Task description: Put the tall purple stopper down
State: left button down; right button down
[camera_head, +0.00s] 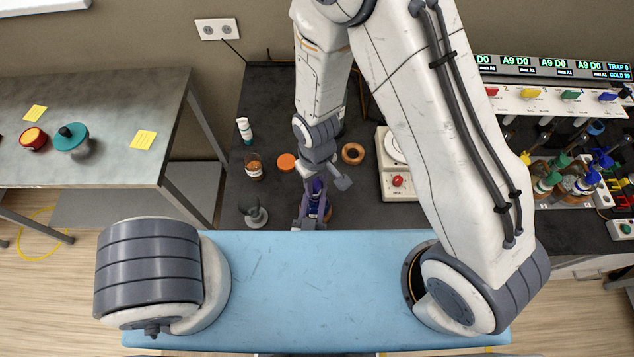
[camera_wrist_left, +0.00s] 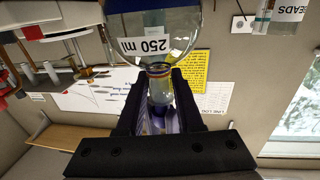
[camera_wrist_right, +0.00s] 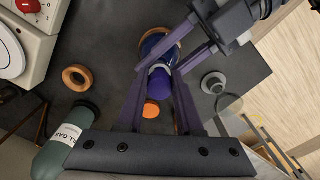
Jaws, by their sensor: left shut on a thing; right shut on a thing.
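The purple stopper (camera_wrist_right: 162,84) is between the fingers of my right gripper (camera_wrist_right: 160,98), which is shut on it. In the head view my right gripper (camera_head: 316,180) is over the dark bench, with purple showing at its tips. The stopper is at the mouth of a round glass flask marked 250 ml (camera_wrist_left: 150,35); I cannot tell whether it sits in the neck. My left gripper (camera_wrist_left: 157,103) is shut on the flask's neck, and its fingers also reach in from the upper right of the right wrist view (camera_wrist_right: 180,45). The flask's lower part is largely hidden in the head view.
On the dark bench are a cork ring (camera_head: 352,153), an orange disc (camera_head: 286,162), a brown jar (camera_head: 254,168), a white-capped bottle (camera_head: 244,130), a grey stand (camera_head: 254,213) and a white device with a red knob (camera_head: 397,181). Bare bench lies between them.

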aim_at(316, 184)
jog(key=shift+f, duration=0.1)
pick_arm(q)
jog(key=shift+s, duration=0.1)
pick_arm(e)
jog(key=shift+f, duration=0.55)
jog(key=c, duration=0.6)
grip_release()
jog(key=shift+s, duration=0.1)
jog(key=shift+o, duration=0.2)
notch_tip(316, 184, up, 13)
jog(key=shift+r, duration=0.2)
pick_arm(q)
jog(key=shift+c, duration=2.4)
grip_release()
